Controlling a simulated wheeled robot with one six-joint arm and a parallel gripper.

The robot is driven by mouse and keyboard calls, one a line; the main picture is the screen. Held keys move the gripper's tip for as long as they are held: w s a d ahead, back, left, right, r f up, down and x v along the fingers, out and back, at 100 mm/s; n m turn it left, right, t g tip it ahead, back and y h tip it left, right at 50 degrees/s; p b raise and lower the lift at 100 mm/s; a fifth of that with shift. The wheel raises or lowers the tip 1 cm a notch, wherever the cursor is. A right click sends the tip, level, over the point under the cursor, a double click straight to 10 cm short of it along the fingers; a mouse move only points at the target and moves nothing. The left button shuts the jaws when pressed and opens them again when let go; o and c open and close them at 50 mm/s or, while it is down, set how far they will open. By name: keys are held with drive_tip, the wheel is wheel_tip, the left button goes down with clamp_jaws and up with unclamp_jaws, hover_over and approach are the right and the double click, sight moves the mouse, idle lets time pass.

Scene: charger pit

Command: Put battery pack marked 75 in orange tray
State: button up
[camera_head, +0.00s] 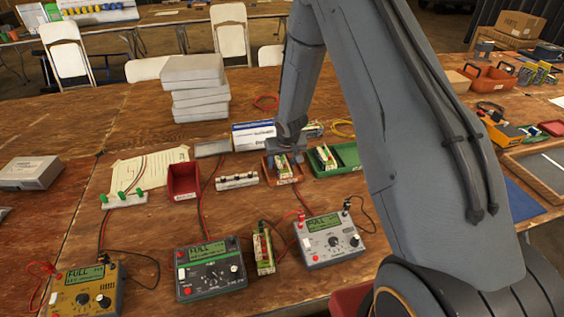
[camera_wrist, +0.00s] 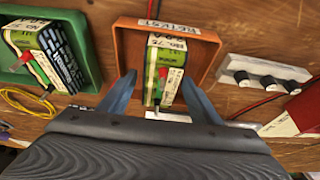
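The battery pack marked 75 (camera_wrist: 155,65), cream and green with red and green clips on it, is in the orange tray (camera_wrist: 205,40) in the wrist view. The tray also shows in the head view (camera_head: 267,171), mostly behind my gripper. My gripper (camera_wrist: 158,78) is open, with a finger on each side of the pack and a visible gap to both. In the head view my gripper (camera_head: 287,155) is down at the tray. A similar pack (camera_head: 327,157) is in the green tray (camera_head: 349,155). Another pack (camera_head: 263,250) stands between two meters.
A red bin (camera_head: 183,182) and a white block with black knobs (camera_head: 237,181) are left of the orange tray. Meters reading FULL (camera_head: 210,270) (camera_head: 328,240) with loose cables stand in front. Stacked grey boxes (camera_head: 195,88) and a blue-white box (camera_head: 254,134) are behind.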

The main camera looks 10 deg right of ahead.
drive_tip(key=shift+r, duration=0.15)
drive_tip(key=s+f+p+v, duration=0.1)
drive_tip(key=s+p+v, duration=0.25)
drive_tip(key=v, duration=1.05)
drive_tip(key=s+f+p+v, duration=0.15)
drive_tip(key=p+v, duration=0.25)
drive_tip(key=v, duration=1)
drive_tip(key=s+r+g, duration=0.1)
drive_tip(key=s+r, duration=0.2)
drive_tip(key=s, duration=0.4)
drive_tip(key=s+r+g, duration=0.1)
drive_tip(key=s+r, duration=0.2)
drive_tip(key=s, duration=0.5)
drive_tip(key=shift+r, duration=0.4)
drive_tip(key=shift+s+f, duration=0.15)
wheel_tip(320, 180, down, 10)
drive_tip(key=g+b, duration=0.1)
drive_tip(key=b, duration=0.7)
drive_tip(key=shift+b, duration=0.3)
drive_tip(key=shift+a, duration=0.1)
